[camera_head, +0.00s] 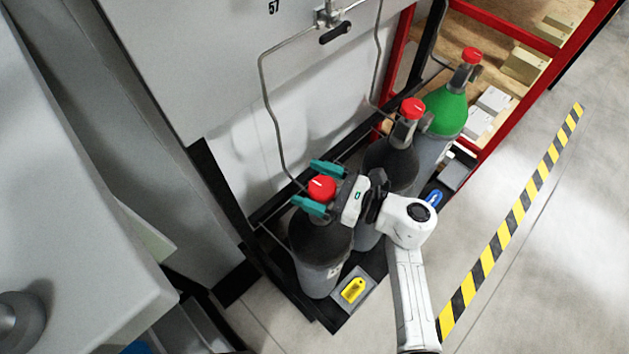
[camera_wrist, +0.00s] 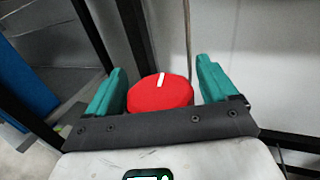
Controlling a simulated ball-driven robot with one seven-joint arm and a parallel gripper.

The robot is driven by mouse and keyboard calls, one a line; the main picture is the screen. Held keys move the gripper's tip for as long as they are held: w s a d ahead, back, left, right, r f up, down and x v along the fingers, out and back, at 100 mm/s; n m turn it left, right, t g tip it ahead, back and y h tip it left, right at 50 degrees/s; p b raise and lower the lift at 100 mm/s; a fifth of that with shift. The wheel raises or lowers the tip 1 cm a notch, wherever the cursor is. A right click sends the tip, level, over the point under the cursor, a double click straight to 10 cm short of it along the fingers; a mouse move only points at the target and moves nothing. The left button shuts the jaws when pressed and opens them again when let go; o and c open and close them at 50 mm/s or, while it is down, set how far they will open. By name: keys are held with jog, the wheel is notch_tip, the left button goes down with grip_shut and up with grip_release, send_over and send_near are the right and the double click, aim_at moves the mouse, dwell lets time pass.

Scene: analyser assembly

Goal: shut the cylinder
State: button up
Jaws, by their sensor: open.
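A dark-topped gas cylinder (camera_head: 320,250) stands nearest me in the rack, with a yellow tag in front of it. Its red valve knob (camera_head: 321,188) has a white line mark and also shows in the wrist view (camera_wrist: 160,94). My gripper (camera_head: 318,187) has teal fingers, open on either side of this knob. In the wrist view the gripper (camera_wrist: 160,90) shows gaps between the knob and both fingers, the right gap wider. I cannot tell whether the fingertips are level with the knob. Part of the cylinder is hidden by the gripper.
A second dark cylinder (camera_head: 393,165) and a green-topped cylinder (camera_head: 447,113), both with red knobs, stand behind in the row. A thin metal pipe (camera_head: 270,100) runs down the white wall close to my gripper. Open floor (camera_head: 560,240) lies right, past a striped line (camera_head: 510,222).

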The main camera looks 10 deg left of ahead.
jog(key=c, duration=1)
jog(key=shift+o, duration=0.2)
